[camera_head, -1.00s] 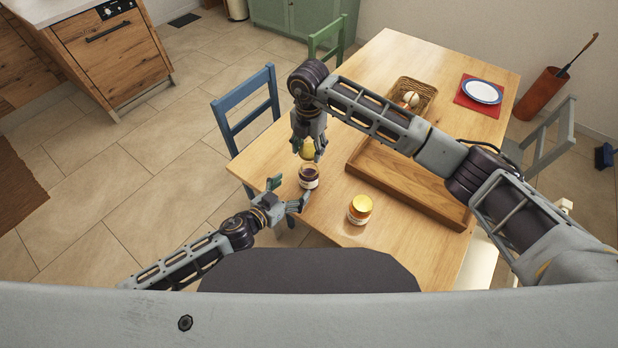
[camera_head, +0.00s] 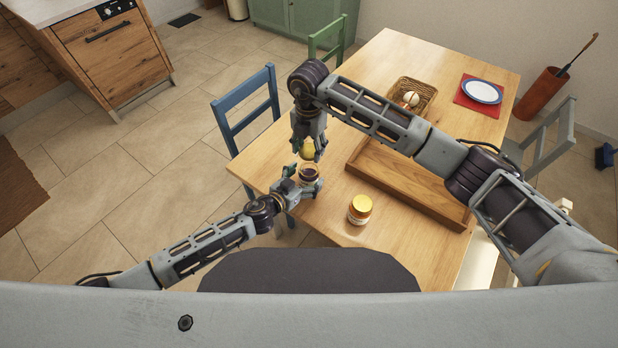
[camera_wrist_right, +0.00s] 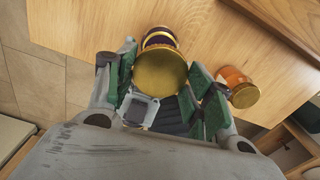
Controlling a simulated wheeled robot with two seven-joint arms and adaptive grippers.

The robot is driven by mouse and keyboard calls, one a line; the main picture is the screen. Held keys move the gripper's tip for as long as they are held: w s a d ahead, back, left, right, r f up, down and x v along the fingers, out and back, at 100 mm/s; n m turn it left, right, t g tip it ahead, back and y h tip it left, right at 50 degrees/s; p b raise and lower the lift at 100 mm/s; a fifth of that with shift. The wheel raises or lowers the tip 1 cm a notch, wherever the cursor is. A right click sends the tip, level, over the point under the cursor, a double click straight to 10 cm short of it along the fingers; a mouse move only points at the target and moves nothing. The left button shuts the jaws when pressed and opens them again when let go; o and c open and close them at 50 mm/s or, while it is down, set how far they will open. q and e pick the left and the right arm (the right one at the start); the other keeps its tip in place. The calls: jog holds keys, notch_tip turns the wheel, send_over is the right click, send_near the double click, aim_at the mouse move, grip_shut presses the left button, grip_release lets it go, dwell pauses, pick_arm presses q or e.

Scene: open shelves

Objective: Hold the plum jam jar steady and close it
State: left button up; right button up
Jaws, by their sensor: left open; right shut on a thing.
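The plum jam jar (camera_head: 309,172) stands upright near the table's left front edge, dark inside and without its lid. My left gripper (camera_head: 305,182) is open, low at the jar, with its fingers beside it; I cannot tell whether they touch it. My right gripper (camera_head: 308,146) is shut on a round gold lid (camera_head: 307,152), held just above the jar. In the right wrist view the lid (camera_wrist_right: 160,74) sits between the green-padded fingers. The jar's purple body (camera_wrist_right: 160,38) shows behind it, partly hidden.
A second jar (camera_head: 360,207), orange with a gold lid, stands to the right on the table (camera_head: 325,222). A wooden tray (camera_head: 410,187) lies behind it under my right arm. A wicker basket (camera_head: 427,88) and a plate (camera_head: 482,91) are farther back.

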pick_arm(q)
jog(key=shift+x, duration=1.15)
jog(key=c, duration=1.5)
jog(key=shift+c, duration=0.2)
pick_arm(e)
send_over(309, 163)
jog(key=s, duration=0.2)
jog(key=shift+s+f, duration=0.15)
jog(key=shift+f, duration=2.3)
jog(key=shift+f, duration=0.1)
jog(key=shift+f, duration=0.8)
jog(key=shift+f, duration=0.55)
